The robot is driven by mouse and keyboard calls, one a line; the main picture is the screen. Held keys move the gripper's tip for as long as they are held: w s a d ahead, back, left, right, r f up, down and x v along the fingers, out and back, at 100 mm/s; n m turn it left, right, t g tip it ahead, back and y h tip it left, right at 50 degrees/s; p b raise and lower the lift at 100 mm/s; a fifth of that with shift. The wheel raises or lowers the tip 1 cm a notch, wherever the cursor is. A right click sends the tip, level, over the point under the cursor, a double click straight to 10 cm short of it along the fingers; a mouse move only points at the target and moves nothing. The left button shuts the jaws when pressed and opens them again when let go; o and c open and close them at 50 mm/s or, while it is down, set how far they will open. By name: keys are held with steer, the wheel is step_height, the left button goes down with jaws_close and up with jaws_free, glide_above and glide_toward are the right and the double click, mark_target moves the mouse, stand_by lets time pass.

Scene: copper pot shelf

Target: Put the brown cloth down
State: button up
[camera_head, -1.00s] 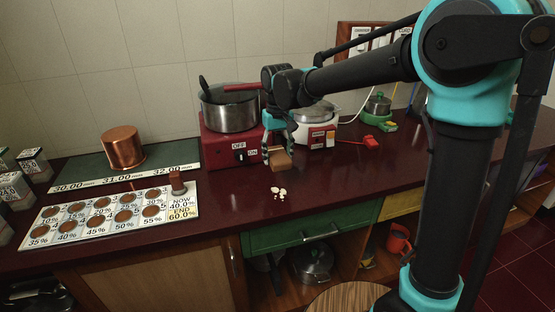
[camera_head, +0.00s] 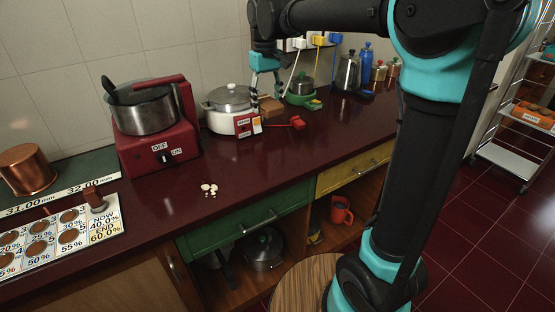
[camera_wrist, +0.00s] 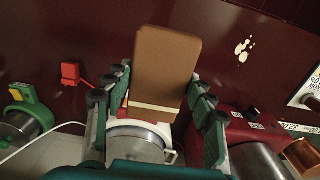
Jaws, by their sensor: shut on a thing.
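The brown cloth (camera_wrist: 166,62) is a flat, folded rectangle with a pale band near its lower end in the wrist view. My gripper (camera_wrist: 158,88) has its green and black fingers on both sides of it and is shut on it. In the head view, my gripper (camera_head: 267,92) points down in front of the white cooker, and the cloth (camera_head: 270,107) shows small between the fingers. The cloth seems to be above the dark red counter (camera_head: 262,158); the gap beneath it cannot be told. The fingers partly hide its edges.
The white cooker (camera_head: 222,117) with a lidded pot stands beside the cloth. A red stove (camera_head: 160,152) with a steel pot is further left. A small red thing (camera_head: 297,122) lies to the right. White crumbs (camera_head: 209,189) lie on the counter's front part. The counter between is clear.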

mark_target(271, 161)
steer(key=shift+w+d, duration=0.1)
steer(key=shift+d, duration=0.3)
step_height(271, 161, down, 20)
steer(key=shift+r, duration=0.25)
steer(key=o, duration=1.3)
steer(key=shift+f, duration=0.15)
step_height(271, 161, up, 12)
steer(key=s+d+f+m+t, duration=0.1)
steer(key=s+d+f+m, duration=0.1)
steer(key=s+d+f, duration=0.3)
steer(key=s+d+f+m+t, duration=0.1)
steer(key=s+d+f+m, duration=0.1)
steer(key=s+d+f, duration=0.4)
steer(key=s+d+f+m+t, duration=0.2)
steer(key=s+d+f, duration=0.4)
steer(key=d, duration=0.6)
steer(key=shift+s+d+f+m, duration=0.1)
steer(key=shift+s+d+m, duration=0.1)
steer(key=shift+s, duration=0.35)
steer(key=shift+s+d+f+m, duration=0.1)
steer(key=shift+s+m, duration=0.1)
steer(key=shift+s, duration=0.3)
